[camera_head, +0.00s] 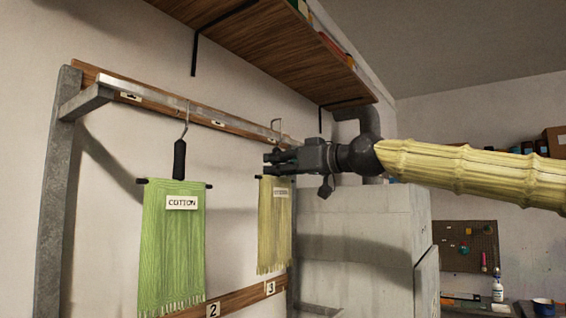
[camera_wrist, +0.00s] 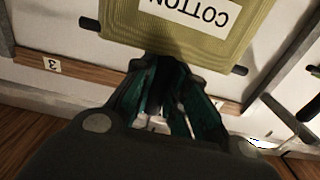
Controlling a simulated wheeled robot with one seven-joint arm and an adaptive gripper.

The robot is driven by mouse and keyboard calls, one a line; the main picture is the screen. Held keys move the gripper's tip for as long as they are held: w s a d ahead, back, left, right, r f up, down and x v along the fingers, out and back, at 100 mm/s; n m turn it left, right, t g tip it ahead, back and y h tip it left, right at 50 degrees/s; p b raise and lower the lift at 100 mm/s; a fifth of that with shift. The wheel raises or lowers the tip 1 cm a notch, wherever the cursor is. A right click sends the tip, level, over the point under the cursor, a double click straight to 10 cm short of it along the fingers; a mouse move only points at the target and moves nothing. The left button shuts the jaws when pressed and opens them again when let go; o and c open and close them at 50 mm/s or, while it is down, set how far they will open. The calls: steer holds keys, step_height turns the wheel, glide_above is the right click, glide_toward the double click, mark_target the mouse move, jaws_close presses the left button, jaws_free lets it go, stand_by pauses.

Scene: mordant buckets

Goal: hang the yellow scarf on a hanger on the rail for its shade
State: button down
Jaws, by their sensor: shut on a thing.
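The yellow scarf (camera_head: 275,235) hangs from a dark hanger (camera_wrist: 90,23) with a light label on its front. In the wrist view the scarf (camera_wrist: 228,42) shows a label reading COTTON. My gripper (camera_head: 270,162) is shut on the hanger's neck, just above the scarf; the fingers hide the grip. The hanger's hook stands above my gripper, close to the far part of the metal rail (camera_head: 155,96). I cannot tell whether the hook rests on the rail. A green scarf (camera_head: 173,240), also labelled COTTON, hangs on another hanger (camera_head: 180,160) on the rail, to the left.
A wooden shelf (camera_head: 265,35) overhangs the rail. A grey post (camera_head: 50,200) stands at the left. Number plates 2 (camera_head: 213,309) and 3 (camera_head: 270,287) sit on a low wooden strip (camera_head: 240,299). A pale block (camera_head: 360,235) stands behind my arm.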

steer(key=shift+p+x, duration=0.35)
steer(key=shift+x, duration=0.75)
steer(key=shift+f+b, duration=0.75)
steer(key=shift+f, duration=0.3)
steer(key=shift+a, duration=0.1)
steer(key=c, duration=1.3)
jaws_free()
steer(key=shift+c, duration=0.2)
